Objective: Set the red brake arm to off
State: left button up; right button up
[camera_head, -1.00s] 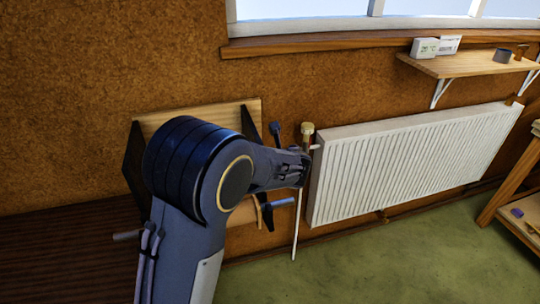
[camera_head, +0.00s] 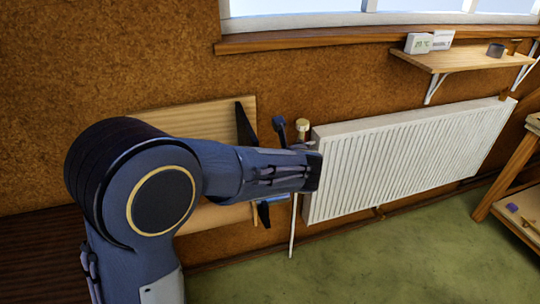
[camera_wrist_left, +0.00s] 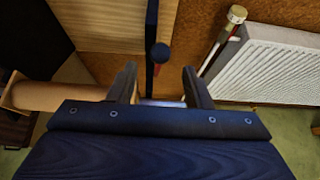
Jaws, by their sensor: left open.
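My left gripper (camera_wrist_left: 160,90) is open, with one finger on each side and nothing between the tips that I can see it gripping. Ahead of the fingers in the left wrist view is a dark blue round knob (camera_wrist_left: 160,52) at the end of a dark bar. A small red strip (camera_wrist_left: 157,70) shows just below the knob; it may be part of the red brake arm, most of which is hidden. In the head view a dark blue knob (camera_head: 278,121) stands above my left wrist. My left arm covers much of the wooden panel (camera_head: 205,115). My right gripper is out of view.
A white radiator (camera_head: 400,160) is right of the panel, with a pale-capped valve (camera_head: 302,125) and pipe beside it. A wooden shelf (camera_head: 470,60) hangs above. A tan rounded piece (camera_wrist_left: 60,95) lies left of the fingers. Green floor is open below the radiator.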

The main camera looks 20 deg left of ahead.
pick_arm(q)
jog(key=shift+c, duration=0.3)
jog(key=shift+f, duration=0.2)
jog(key=shift+c, duration=1.3)
jog(key=d+f+n+y+b, duration=0.1)
jog(key=n+b, duration=0.1)
jog(key=s+d+f+n+y+b, duration=0.1)
jog(key=f+n+b, duration=0.1)
jog(key=n, duration=0.1)
jog(key=s+d+f+n+y+b, duration=0.1)
jog(key=f+n+b, duration=0.1)
jog(key=b, duration=0.1)
jog(key=shift+s+f+n+t, duration=0.2)
jog(key=shift+n+t, duration=0.1)
jog(key=shift+t, duration=0.1)
grip_shut()
jog(key=s+d+f+n+t+y+b, duration=0.2)
jog(key=s+d+n+t+y+b, duration=0.3)
jog(key=n+b, duration=0.5)
jog(key=w+a+r+n+g+p, duration=0.1)
jog(key=w+a+r+n+p, duration=0.1)
jog(key=w+a+p, duration=0.3)
jog(key=w+a+r, duration=0.1)
jog(key=w+a, duration=0.2)
jog(key=w, duration=0.1)
jog(key=shift+w+a+n+h+p, duration=0.3)
jog(key=shift+p, duration=0.1)
